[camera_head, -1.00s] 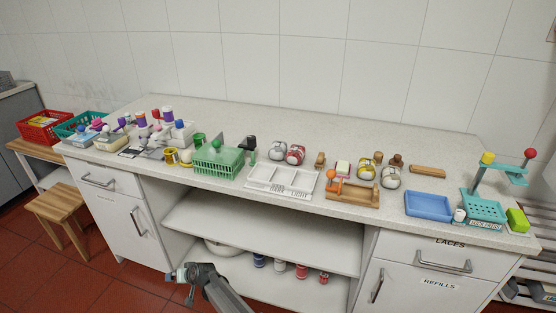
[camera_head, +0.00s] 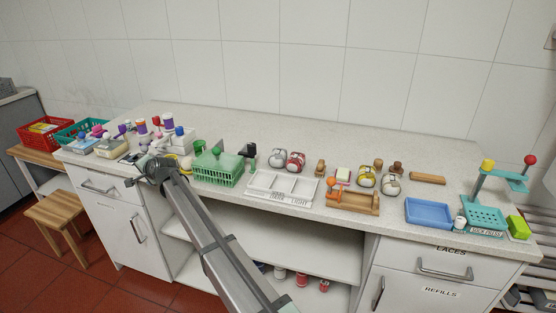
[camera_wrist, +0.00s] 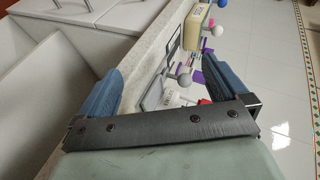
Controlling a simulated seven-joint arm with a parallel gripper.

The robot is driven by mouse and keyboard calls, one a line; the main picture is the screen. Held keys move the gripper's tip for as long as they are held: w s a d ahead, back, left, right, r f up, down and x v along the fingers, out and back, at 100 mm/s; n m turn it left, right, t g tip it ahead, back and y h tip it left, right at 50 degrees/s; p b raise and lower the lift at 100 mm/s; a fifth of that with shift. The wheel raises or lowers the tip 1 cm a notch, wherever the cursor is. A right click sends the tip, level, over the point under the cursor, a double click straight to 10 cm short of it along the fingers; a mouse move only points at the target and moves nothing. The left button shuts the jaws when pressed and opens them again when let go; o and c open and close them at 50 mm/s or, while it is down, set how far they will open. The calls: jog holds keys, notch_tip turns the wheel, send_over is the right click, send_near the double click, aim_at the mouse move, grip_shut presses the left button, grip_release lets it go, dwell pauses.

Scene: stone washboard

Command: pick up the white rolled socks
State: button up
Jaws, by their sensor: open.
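A small white roll-shaped thing (camera_head: 460,222) stands at the left front of the teal sock press (camera_head: 486,220), on the counter's right end. Rounded whitish bundles also lie on the counter, one (camera_head: 278,158) beside a red-white one and one (camera_head: 391,185) beside a yellow one. I cannot tell for sure which of these is the white rolled socks. My gripper (camera_head: 146,168) is over the left front of the counter, far left of all of them. In the wrist view my gripper (camera_wrist: 160,92) is open, with nothing between its blue fingers.
The counter (camera_head: 400,135) is clear along its back. Near my gripper are knobbed blocks and purple-white spools (camera_head: 168,121). A green basket (camera_head: 217,168), white divided tray (camera_head: 284,188), wooden rack (camera_head: 353,200) and blue tray (camera_head: 428,211) line the front.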

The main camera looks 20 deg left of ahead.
jog(key=w+r+m+t, duration=0.1)
jog(key=w+r+m, duration=0.1)
jog(key=w+r, duration=0.5)
jog(key=w+d+r+m+t+h, duration=0.1)
jog(key=w+d+r+m+t, duration=0.1)
jog(key=w+d+r, duration=0.55)
jog(key=w+d+r+m+t+h, duration=0.1)
jog(key=w+d+r+m, duration=0.1)
jog(key=w+d+r, duration=0.5)
jog(key=m+g+h, duration=0.9)
jog(key=m+h, duration=0.1)
send_near(278, 153)
notch_tip(278, 153, down, 11)
jog(key=shift+r, duration=0.15)
jog(key=c, duration=0.8)
jog(key=shift+r, duration=0.15)
